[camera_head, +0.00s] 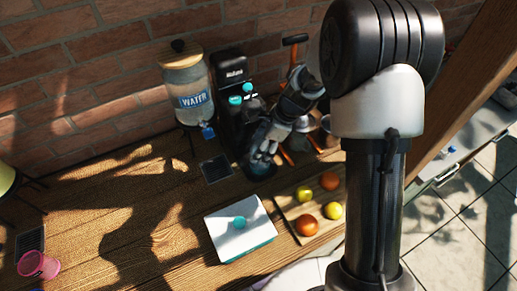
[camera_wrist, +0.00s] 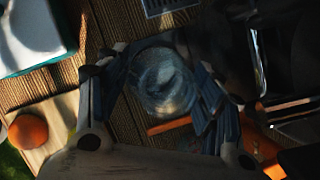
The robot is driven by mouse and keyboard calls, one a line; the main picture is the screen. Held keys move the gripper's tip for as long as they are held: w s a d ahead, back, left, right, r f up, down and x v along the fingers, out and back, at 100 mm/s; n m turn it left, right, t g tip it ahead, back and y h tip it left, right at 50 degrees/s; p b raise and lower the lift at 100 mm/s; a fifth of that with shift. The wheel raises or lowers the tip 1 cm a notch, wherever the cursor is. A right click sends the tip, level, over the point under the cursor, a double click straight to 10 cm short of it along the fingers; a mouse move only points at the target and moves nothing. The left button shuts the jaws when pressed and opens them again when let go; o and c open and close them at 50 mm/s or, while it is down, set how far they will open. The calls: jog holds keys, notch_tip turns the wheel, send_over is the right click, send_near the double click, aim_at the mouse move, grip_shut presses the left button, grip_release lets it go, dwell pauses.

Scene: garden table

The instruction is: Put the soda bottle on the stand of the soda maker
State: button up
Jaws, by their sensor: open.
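The black soda maker (camera_head: 230,88) stands against the brick wall, with teal-capped parts at its front. My gripper (camera_head: 262,157) points down in front of it and hides much of its lower part. In the wrist view my open gripper (camera_wrist: 160,85) has a finger on each side of a round, clear, bluish thing (camera_wrist: 163,78), which looks like the soda bottle seen from above. A dark bluish edge of it (camera_head: 262,172) shows below the fingers in the head view. I cannot tell whether the fingers touch it, or whether it rests on the stand.
A water dispenser (camera_head: 190,90) stands left of the soda maker. A dark grate (camera_head: 216,168) lies on the wooden table. A white-and-teal box (camera_head: 226,246) with a teal knob and a fruit board (camera_head: 286,205) are nearer. Utensils and pots crowd the right. The left table is mostly clear.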

jog(key=p+v, duration=0.1)
jog(key=v, duration=0.8)
jog(key=shift+r+p, duration=0.35)
jog(key=shift+p, duration=0.05)
jog(key=shift+d, duration=0.1)
